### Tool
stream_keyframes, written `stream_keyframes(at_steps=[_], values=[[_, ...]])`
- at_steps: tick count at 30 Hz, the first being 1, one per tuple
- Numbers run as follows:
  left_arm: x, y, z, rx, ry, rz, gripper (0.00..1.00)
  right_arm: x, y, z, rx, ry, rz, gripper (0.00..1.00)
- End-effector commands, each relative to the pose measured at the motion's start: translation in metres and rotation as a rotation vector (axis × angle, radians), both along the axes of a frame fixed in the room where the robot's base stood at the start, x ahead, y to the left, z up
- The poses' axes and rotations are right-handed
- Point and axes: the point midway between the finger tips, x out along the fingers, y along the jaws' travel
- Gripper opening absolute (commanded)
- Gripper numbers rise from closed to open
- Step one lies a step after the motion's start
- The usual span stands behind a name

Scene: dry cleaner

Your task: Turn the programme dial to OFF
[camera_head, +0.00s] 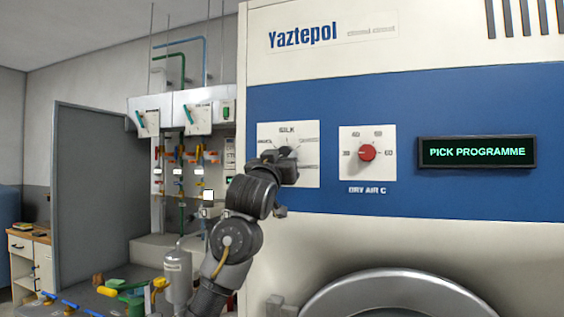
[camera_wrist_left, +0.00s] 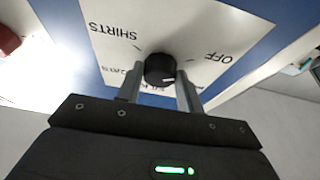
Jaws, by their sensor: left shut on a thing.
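The programme dial (camera_wrist_left: 160,69) is a round black knob on a white label plate (camera_head: 306,182) on the machine's blue band. In the left wrist view the plate reads SHIRTS at upper left and OFF at upper right, with other labels partly hidden below. A short white mark on the dial's face lies toward the lower right, not in line with the OFF tick. My left gripper (camera_wrist_left: 158,88) has one finger on each side of the dial and is shut on it. In the head view my left gripper (camera_head: 286,156) covers most of the dial. My right gripper is out of view.
A red temperature dial (camera_head: 367,153) sits on its own white plate to the right. A display (camera_head: 477,152) reads PICK PROGRAMME. The round machine door (camera_head: 395,295) bulges below. Pipes, valves and a grey canister (camera_head: 178,276) stand at the left.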

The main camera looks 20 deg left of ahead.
Motion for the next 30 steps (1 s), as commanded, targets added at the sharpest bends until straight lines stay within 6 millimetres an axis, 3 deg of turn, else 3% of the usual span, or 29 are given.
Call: stream_keyframes(at_steps=[10,11,15,25,30], values=[[-0.001,0.001,0.003,-0.006,-0.005,0.000,0.14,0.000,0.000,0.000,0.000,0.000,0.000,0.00],[-0.001,0.001,0.003,-0.006,-0.005,0.000,0.39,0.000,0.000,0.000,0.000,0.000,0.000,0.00],[-0.001,0.001,0.002,-0.005,-0.004,0.000,0.57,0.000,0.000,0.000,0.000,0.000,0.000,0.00],[-0.003,0.000,-0.001,-0.003,-0.003,0.000,0.58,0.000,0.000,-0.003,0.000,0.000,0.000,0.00],[-0.024,0.002,-0.014,-0.003,-0.005,-0.001,0.58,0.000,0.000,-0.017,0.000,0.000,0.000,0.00]])
